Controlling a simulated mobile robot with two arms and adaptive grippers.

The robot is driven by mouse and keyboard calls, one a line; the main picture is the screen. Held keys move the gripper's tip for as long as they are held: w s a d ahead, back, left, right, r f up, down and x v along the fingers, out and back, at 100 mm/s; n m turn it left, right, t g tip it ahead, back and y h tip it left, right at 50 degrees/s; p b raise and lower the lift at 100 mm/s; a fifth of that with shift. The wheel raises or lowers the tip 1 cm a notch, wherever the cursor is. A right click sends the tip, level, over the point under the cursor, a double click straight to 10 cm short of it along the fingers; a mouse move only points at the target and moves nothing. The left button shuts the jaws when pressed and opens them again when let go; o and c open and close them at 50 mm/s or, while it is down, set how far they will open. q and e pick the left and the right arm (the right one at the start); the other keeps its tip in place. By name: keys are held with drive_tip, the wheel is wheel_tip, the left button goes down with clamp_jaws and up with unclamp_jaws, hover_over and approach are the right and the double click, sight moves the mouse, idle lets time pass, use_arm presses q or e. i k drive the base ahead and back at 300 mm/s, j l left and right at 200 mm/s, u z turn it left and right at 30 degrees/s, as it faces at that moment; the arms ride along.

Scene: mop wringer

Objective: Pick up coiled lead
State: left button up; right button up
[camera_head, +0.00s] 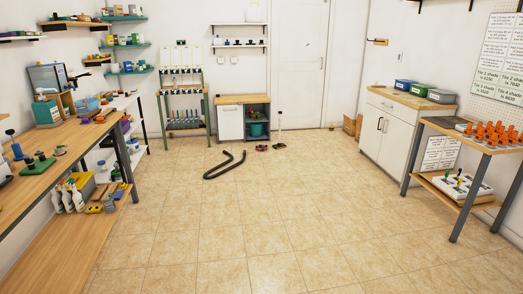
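No coiled lead can be picked out with certainty in the head view. A thick black hose-like length (226,165) lies in an open curve on the tile floor, left of the middle. Small red and dark items (262,148) lie on the floor to its right, near the back cabinet, too small to tell what they are. Neither of my grippers shows in the view.
A long workbench (62,168) with bottles below runs along the left. A white cabinet (388,130) and a table with orange items (490,135) stand at the right. A thin upright pole (280,128) stands on the floor at the back. The middle floor is clear.

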sight(263, 149)
drive_tip(key=i+u, duration=0.15)
drive_tip(key=i, duration=5.85)
